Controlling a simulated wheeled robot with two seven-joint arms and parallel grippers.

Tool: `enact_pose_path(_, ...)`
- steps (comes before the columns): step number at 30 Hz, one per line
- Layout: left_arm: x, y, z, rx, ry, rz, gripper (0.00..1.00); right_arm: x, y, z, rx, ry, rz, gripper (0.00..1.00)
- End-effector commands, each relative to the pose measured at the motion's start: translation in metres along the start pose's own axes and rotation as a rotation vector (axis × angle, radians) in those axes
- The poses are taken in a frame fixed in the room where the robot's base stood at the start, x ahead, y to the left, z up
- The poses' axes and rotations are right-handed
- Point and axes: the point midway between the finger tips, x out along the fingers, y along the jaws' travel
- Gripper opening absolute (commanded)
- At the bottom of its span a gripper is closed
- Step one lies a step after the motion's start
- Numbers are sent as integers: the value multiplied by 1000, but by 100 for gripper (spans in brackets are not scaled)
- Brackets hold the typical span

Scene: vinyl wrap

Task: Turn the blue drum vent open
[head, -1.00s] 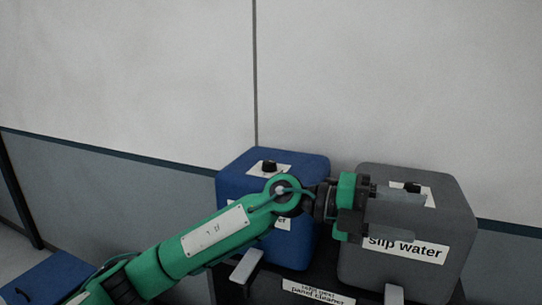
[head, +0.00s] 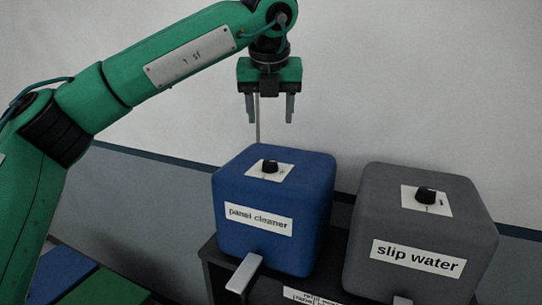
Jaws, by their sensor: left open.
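The blue drum (head: 310,200) stands on a dark stand, with a "panel cleaner" label on its front. Its vent, a small black knob (head: 269,166) on a white plate, sits on top of the drum. My left gripper (head: 270,112) points down above the blue drum, open and empty, with its fingertips clear of the vent knob. My right gripper is not in view.
A grey drum (head: 375,215) labelled "slip water" stands to the right, with its own black knob (head: 427,194) on top. A light grey lever (head: 244,273) sticks out below the blue drum. The wall is close behind both drums.

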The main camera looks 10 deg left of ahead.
Motion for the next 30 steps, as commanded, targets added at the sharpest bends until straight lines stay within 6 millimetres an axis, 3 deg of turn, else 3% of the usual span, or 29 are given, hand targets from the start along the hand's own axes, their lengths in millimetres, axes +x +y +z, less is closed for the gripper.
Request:
enact_pose_path(5, 15, 3, 2, -3, 1, 10, 56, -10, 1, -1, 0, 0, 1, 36)
enact_pose_path(21, 117, 2, 2, -1, 2, 6, 56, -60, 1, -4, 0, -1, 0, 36)
enact_pose_path(30, 136, 2, 0, -2, -1, 4, 56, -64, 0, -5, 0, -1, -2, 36)
